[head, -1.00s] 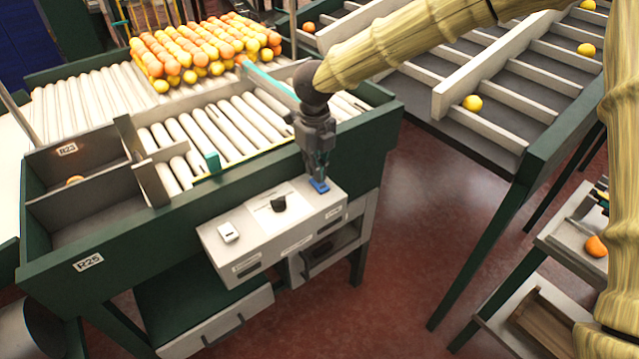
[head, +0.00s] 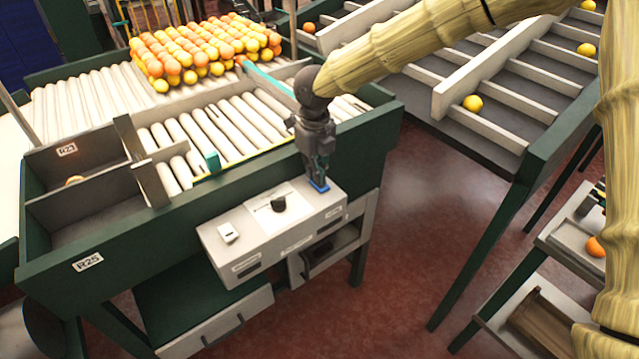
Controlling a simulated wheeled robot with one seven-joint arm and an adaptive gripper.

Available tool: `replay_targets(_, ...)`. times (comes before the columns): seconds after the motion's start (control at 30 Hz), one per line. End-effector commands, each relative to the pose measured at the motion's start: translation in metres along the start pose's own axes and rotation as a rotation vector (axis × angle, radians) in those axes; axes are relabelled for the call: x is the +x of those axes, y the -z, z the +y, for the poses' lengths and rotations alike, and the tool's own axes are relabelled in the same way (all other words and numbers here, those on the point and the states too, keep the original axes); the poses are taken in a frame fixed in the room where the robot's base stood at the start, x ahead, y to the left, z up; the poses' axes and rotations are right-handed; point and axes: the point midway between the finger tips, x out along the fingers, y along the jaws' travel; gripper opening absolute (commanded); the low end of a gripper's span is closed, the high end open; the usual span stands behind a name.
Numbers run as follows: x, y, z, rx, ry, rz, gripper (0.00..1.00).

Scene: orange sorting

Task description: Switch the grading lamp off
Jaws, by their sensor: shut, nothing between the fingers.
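A grey control box (head: 260,238) is mounted on the front of the green sorting table. Its top carries a white switch (head: 228,232) at the left and a black knob (head: 278,203) in the middle. A small blue piece (head: 320,187) shows at the right end, right at my fingertips; I cannot tell whether it is a switch or part of the fingers. My gripper (head: 319,183) points down over this end, shut and empty. It hides part of the box top there. The labels on the box front are too small to read, and the lamp itself cannot be made out.
Many oranges (head: 205,50) lie on the white rollers behind. Two bins (head: 80,190) stand at the table's left end. A slatted rack (head: 500,90) with a few fruits is at the right. A shelf unit (head: 560,240) stands lower right. The red floor between is clear.

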Motion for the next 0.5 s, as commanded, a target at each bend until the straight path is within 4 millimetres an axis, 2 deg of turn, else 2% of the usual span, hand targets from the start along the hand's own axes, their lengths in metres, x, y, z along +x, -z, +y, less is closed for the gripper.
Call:
replay_targets(0.3, 0.0044, 0.0003, 0.0001, 0.000, 0.000, 0.001, 0.00)
replay_targets(0.5, 0.0002, 0.0007, 0.0003, 0.000, -0.001, 0.002, 0.00)
